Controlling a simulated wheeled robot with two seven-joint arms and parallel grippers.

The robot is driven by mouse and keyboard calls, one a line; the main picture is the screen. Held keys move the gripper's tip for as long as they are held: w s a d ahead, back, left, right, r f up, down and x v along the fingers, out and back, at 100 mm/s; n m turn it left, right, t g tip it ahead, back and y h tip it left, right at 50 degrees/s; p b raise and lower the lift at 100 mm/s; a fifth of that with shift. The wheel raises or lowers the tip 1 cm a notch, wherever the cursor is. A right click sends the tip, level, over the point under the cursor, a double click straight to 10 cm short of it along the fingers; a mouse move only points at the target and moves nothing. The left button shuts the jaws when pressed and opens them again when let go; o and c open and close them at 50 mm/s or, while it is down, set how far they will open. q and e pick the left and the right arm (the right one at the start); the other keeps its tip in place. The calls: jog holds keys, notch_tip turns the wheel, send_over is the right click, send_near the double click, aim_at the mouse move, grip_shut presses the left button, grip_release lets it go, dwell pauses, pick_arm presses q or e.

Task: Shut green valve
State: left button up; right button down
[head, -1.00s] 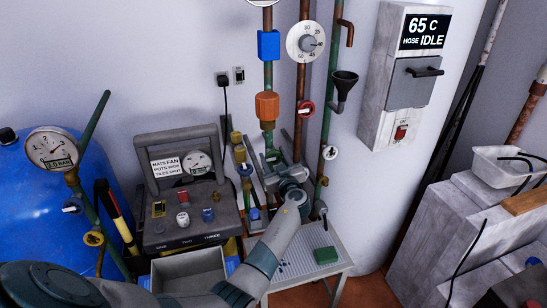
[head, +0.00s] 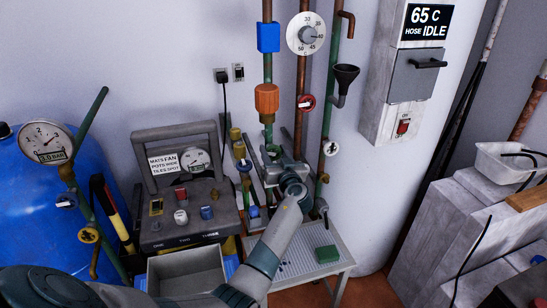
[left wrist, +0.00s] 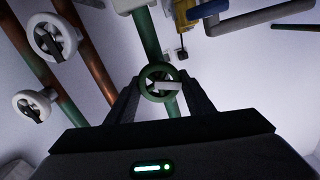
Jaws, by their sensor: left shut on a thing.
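The green valve is a round green handwheel (left wrist: 160,82) on a green pipe (left wrist: 144,35) in the left wrist view. A pale bar crosses its middle, lying across the pipe. My left gripper (left wrist: 160,90) has one dark finger on each side of the wheel and is shut on it. In the head view my left gripper (head: 271,158) is at the left green pipe, below an orange fitting (head: 267,97). My right gripper is not in view.
A red valve (head: 306,102) and a white valve (head: 331,149) sit on the pipes to the right. A dark funnel (head: 346,78) juts out there. A perforated table (head: 290,264) with a green block (head: 327,254) stands below. A control box (head: 180,225) is at the left.

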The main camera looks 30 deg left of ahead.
pick_arm(q)
jog(key=shift+f+m, duration=0.2)
jog(key=shift+m, duration=0.3)
jog(key=m+b, duration=0.1)
jog(key=m, duration=0.1)
jog(key=shift+m, duration=0.4)
jog(key=shift+w+m+b, duration=0.1)
jog(key=shift+m+b, duration=0.3)
jog(key=shift+m, duration=0.5)
jog(key=shift+d+m, duration=0.1)
jog(key=shift+m, duration=0.8)
jog(key=m, duration=0.2)
jog(key=shift+m, duration=0.3)
jog(key=shift+m+p, duration=0.4)
jog(key=shift+m, duration=1.3)
jog(key=shift+f, duration=0.1)
jog(key=shift+m, duration=0.3)
jog(key=o, duration=1)
jog(key=shift+o, duration=0.2)
jog(key=shift+d, duration=0.25)
jog(key=b+v, duration=0.2)
jog(key=v, duration=1.5)
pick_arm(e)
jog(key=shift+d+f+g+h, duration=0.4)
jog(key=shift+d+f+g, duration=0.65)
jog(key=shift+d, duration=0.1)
